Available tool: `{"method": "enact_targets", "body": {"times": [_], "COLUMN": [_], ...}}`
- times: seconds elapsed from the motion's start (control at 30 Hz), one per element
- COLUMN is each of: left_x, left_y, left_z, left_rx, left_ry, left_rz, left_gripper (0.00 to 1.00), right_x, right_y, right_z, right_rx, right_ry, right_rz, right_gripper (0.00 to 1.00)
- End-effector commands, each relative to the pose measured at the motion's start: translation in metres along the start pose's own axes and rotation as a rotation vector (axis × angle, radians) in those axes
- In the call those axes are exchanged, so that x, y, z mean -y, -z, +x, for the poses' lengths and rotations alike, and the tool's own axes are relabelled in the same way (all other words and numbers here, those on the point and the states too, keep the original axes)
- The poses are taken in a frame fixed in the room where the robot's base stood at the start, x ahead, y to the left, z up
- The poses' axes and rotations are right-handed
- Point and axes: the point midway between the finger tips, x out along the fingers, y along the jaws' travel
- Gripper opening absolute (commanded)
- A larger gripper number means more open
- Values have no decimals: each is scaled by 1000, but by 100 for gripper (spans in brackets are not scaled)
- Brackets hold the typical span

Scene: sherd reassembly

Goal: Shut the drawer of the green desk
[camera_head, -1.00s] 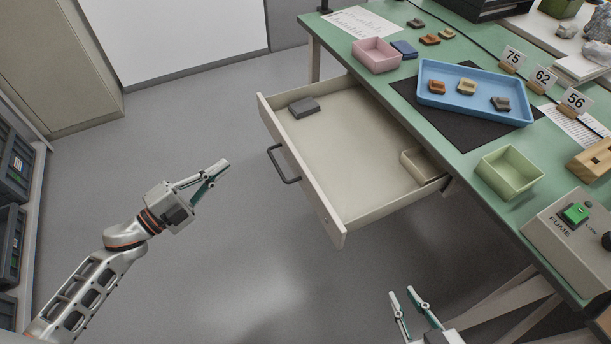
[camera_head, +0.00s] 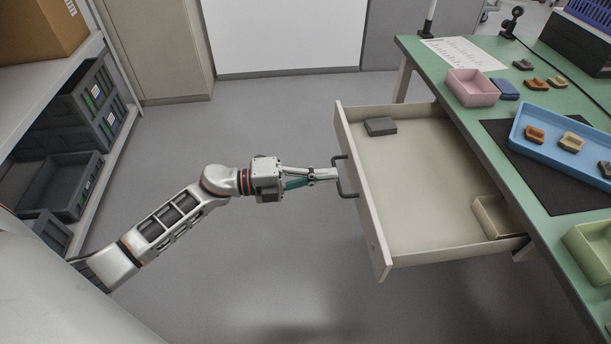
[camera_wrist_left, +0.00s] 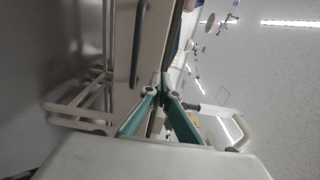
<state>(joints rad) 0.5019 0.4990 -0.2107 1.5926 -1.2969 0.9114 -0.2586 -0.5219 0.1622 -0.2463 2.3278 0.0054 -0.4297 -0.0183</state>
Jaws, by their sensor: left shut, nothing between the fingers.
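The green desk (camera_head: 433,62) stands at the right in the head view, with its pale drawer (camera_head: 420,190) pulled well out. The drawer holds a dark grey block (camera_head: 380,126) near its front and a small beige box (camera_head: 492,217) at the near back corner. My left gripper (camera_head: 335,174) is shut and empty, its tips at the dark drawer handle (camera_head: 346,178); I cannot tell whether they touch it. In the left wrist view the shut fingers (camera_wrist_left: 163,88) point toward the drawer front, with the handle (camera_wrist_left: 138,45) beside them. My right gripper is not in view.
On the desk are a pink box (camera_head: 472,88), a blue tray (camera_head: 517,137), a green box (camera_head: 575,238) and several sherds. Shelves with dark crates (camera_head: 62,185) stand at the left. The floor between shelves and drawer is clear.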

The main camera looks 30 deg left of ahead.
Motion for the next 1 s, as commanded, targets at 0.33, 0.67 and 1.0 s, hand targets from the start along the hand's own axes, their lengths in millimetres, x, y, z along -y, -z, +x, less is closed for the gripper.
{"method": "enact_targets", "body": {"times": [0.33, 0.67, 1.0], "left_x": [-1, 0, 1], "left_y": [0, 0, 0], "left_z": [42, 45, 56], "left_rx": [1, 1, -1], "left_ry": [0, 0, 1], "left_rz": [-1, -2, -1], "left_gripper": [0, 0, 0], "right_x": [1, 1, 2], "right_y": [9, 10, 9], "right_z": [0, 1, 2], "right_rx": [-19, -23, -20], "right_ry": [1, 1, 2], "right_rz": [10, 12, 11], "right_gripper": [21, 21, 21]}}
